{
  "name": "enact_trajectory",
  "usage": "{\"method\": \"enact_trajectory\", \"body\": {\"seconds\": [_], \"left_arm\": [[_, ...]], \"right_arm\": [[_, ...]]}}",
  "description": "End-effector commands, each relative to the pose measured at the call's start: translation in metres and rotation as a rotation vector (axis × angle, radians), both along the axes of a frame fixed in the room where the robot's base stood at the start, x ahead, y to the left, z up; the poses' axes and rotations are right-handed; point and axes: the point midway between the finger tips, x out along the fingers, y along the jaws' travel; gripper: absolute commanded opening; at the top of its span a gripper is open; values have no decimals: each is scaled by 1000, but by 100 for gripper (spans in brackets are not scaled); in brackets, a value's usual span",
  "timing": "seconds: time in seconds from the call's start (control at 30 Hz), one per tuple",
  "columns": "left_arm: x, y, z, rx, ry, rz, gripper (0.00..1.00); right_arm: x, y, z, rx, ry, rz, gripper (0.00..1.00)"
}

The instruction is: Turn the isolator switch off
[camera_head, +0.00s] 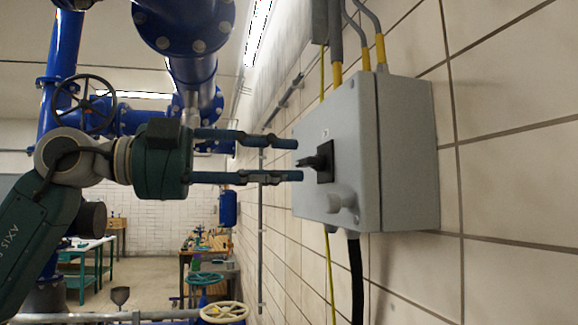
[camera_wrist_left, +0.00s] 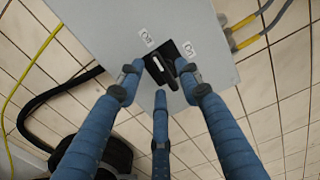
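The isolator switch is a black rotary handle (camera_head: 316,161) on a black plate, on the front of a grey box (camera_head: 405,150) fixed to the tiled wall. My left gripper (camera_head: 300,160) is open in front of the box, one finger above the handle and one below, tips about level with the handle's outer end. In the wrist view its blue fingers (camera_wrist_left: 160,82) spread around the switch; contact is not clear. My right gripper is not in view.
Conduits with yellow ends (camera_head: 380,50) enter the box from above, and a black cable (camera_head: 356,275) hangs below. Blue pipes and a handwheel (camera_head: 85,104) stand left. Workbenches (camera_head: 205,245) are farther back.

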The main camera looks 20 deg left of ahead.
Motion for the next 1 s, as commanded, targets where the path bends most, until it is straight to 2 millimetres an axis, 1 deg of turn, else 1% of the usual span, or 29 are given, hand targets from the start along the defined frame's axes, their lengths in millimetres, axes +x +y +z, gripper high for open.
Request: {"method": "enact_trajectory", "body": {"seconds": [0.03,0.2,0.3,0.43,0.63,1.0], "left_arm": [[-5,10,0,0,0,3,35],[-26,41,0,-2,1,4,35],[-38,58,0,-2,1,4,35],[-49,74,-1,0,1,2,35],[-56,84,-1,1,3,0,35],[-57,84,-1,0,1,0,35]], "right_arm": [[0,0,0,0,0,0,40],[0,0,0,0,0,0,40],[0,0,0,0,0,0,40],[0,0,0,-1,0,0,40],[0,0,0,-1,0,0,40],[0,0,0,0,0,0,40]]}}
